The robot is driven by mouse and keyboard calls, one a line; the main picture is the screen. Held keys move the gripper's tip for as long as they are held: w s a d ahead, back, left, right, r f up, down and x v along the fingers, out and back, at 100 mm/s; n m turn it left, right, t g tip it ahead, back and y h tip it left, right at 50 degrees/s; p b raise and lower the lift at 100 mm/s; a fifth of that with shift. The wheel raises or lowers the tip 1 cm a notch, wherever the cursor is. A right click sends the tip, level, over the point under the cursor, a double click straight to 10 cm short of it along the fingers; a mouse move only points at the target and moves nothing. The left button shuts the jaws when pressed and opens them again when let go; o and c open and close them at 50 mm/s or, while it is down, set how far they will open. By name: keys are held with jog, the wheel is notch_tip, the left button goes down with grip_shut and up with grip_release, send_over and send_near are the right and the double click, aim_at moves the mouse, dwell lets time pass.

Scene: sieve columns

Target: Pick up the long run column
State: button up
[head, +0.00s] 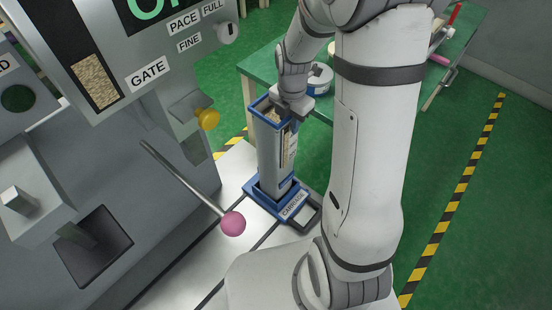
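A tall grey column (269,150) with a blue rim and a narrow window showing pale material stands upright in a blue holder (259,199) labelled CARRIAGE. No name on the column is readable, so I cannot tell whether it is the long run column. My gripper (287,115) is at the top right of the column, at or just over its rim. The fingers are small and partly hidden, so I cannot tell whether they are open, shut or touching the column.
A grey machine with GATE, PACE and FINE labels (150,72) fills the left. Its lever with a pink knob (233,223) reaches out in front of the carriage. A yellow knob (208,119) sits left of the column. A green table (262,66) stands behind, holding a round white container (320,77).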

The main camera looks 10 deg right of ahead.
grip_shut()
jog(key=shift+r, duration=0.1)
dwell(1.0)
